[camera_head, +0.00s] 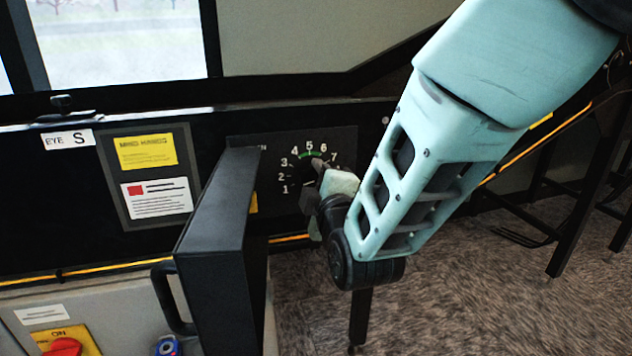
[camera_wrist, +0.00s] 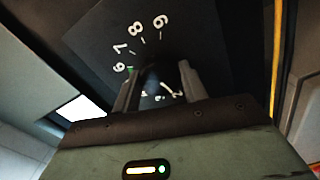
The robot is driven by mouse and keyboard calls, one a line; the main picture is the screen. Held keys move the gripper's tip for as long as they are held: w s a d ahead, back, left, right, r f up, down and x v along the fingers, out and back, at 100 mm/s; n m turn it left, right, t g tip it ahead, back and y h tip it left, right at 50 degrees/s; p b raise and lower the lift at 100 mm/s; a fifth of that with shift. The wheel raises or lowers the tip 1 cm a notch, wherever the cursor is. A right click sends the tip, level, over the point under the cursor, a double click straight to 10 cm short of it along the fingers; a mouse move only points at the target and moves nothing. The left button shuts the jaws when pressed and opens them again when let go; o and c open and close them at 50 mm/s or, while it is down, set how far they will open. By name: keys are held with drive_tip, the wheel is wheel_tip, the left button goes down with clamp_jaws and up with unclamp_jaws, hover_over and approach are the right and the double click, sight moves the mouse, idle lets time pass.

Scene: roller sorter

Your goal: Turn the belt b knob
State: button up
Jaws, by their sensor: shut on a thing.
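The belt b knob (camera_wrist: 157,72) is a dark dial knob on a black panel with white numbers around it. In the head view the knob (camera_head: 309,167) is partly covered by my gripper, and numbers 1 to 7 show around it. A short green arc lies by the 5. My gripper (camera_head: 316,186) reaches in from the right. In the wrist view my gripper (camera_wrist: 160,85) has one finger on each side of the knob and is shut on it. The numbers look rotated there. The knob's exact pointer setting is hard to tell.
A black upright box-like guard (camera_head: 222,260) stands out just left of the dial. A yellow and white label plate (camera_head: 150,175) is further left. A red knob on a yellow ON plate (camera_head: 66,344) is at bottom left. Open floor (camera_head: 450,290) lies to the right.

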drive_tip(key=shift+m, duration=0.5)
drive_tip(key=m+b, duration=0.8)
drive_tip(key=m, duration=1.7)
drive_tip(key=shift+f, duration=0.15)
drive_tip(key=shift+m, duration=0.4)
drive_tip(key=o, duration=1)
